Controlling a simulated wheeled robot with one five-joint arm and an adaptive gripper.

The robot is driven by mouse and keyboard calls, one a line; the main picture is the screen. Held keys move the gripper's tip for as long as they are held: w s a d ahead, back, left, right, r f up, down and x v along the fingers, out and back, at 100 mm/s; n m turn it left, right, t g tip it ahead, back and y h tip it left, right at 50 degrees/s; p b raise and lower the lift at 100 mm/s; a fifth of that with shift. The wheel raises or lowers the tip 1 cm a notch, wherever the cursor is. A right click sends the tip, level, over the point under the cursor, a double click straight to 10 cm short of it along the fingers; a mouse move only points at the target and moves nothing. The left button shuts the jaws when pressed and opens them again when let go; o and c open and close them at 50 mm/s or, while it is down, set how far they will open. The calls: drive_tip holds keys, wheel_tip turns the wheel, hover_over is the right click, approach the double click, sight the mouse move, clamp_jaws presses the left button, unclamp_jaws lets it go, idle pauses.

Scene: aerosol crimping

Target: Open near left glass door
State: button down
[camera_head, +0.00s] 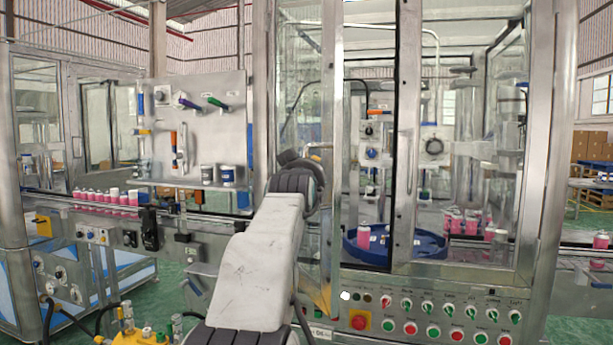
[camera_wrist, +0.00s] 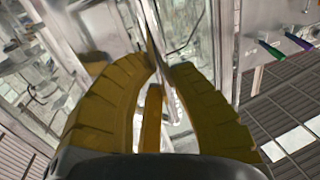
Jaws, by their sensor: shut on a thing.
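The near left glass door (camera_head: 333,230) stands swung out toward me from the machine front, hinged on the left. Its lower end reaches below the right door's bottom edge. Its metal handle (camera_head: 321,148) is at mid height, just beyond my wrist. In the wrist view, the yellow fingers of my gripper (camera_wrist: 163,70) are closed around a thin metal bar, which looks like the handle. In the head view my own arm and wrist hide the fingers and part of the door glass.
The right glass door (camera_head: 460,130) is closed. Through the gap a blue round table (camera_head: 370,252) with pink cans shows inside. A button panel (camera_head: 430,320) runs below the doors. A conveyor with pink cans (camera_head: 105,197) and a tool board (camera_head: 200,120) are at left.

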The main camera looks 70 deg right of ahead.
drive_tip(key=shift+w+a+f, duration=0.15)
drive_tip(key=shift+w+a, duration=0.1)
drive_tip(key=shift+w, duration=0.05)
drive_tip(key=shift+s, duration=0.1)
drive_tip(key=c, duration=1.6)
unclamp_jaws()
drive_tip(key=shift+o, duration=0.8)
drive_tip(key=shift+s+a, duration=0.1)
drive_tip(key=o, duration=0.4)
drive_tip(key=shift+c, duration=0.2)
drive_tip(key=v, duration=1.2)
